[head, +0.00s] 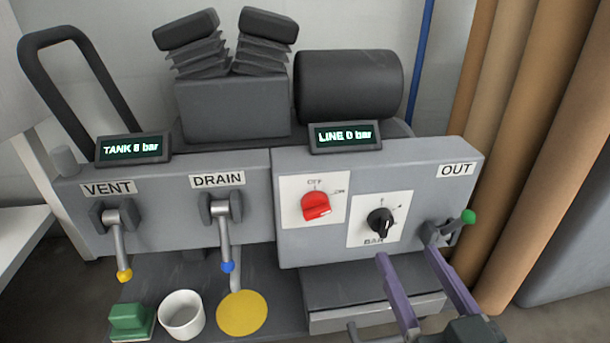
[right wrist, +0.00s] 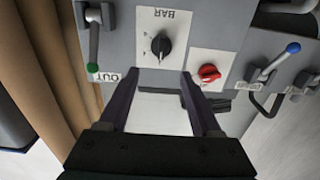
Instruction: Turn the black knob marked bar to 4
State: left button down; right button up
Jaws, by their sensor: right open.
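The black knob (head: 380,222) sits on a white plate marked BAR, low on the right half of the grey panel. In the right wrist view the knob (right wrist: 161,44) shows beyond the fingertips, upper middle. Its pointer setting is too small to read. My right gripper (head: 408,255) is open and empty, in front of and below the plate, apart from the knob. Its two purple fingers also show in the right wrist view (right wrist: 158,82). The display (head: 345,136) above reads LINE 0 bar. My left gripper is not in view.
A red switch (head: 315,206) is left of the knob. The OUT lever (head: 449,229) with a green tip is close on the right. VENT (head: 120,245) and DRAIN (head: 224,235) levers hang at left. A white cup (head: 181,316) and a yellow disc (head: 242,313) lie below.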

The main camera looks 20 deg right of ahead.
aim_at(388, 221)
jog(key=b+x, duration=0.2)
jog(key=x, duration=0.4)
jog(key=shift+w+b, duration=0.3)
jog(key=shift+w, duration=0.4)
jog(key=shift+s, duration=0.1)
jog(key=shift+c, duration=0.2)
jog(key=c, duration=0.6)
grip_shut()
